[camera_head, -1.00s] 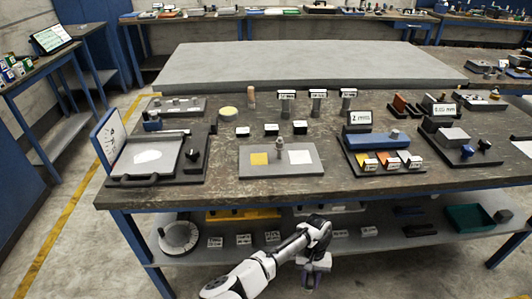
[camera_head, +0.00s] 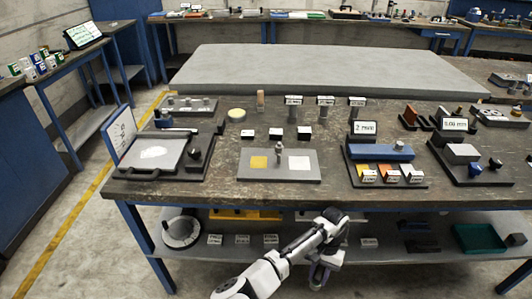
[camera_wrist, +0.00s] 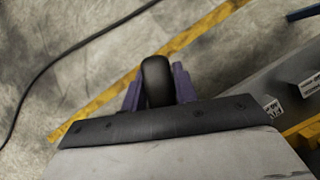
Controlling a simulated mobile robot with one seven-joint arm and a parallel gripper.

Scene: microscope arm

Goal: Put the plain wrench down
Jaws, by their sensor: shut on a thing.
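My gripper (camera_head: 321,276) hangs low in front of the workbench, below the tabletop edge and in front of the lower shelf. In the wrist view my gripper (camera_wrist: 158,86) has its two purple fingers closed on either side of a dark, rounded piece, taken as the plain wrench (camera_wrist: 157,78). Only its rounded black end shows between the fingers; the rest of its shape is hidden. In the head view the held thing is too small and too covered to make out.
The workbench (camera_head: 225,195) carries a grey plate with yellow and white patches (camera_head: 278,178), a tray (camera_head: 155,158) and a blue block (camera_head: 380,151). The lower shelf (camera_head: 345,255) holds a round dial (camera_head: 182,232), small labels and a green tray (camera_head: 478,238). Open floor lies at the left.

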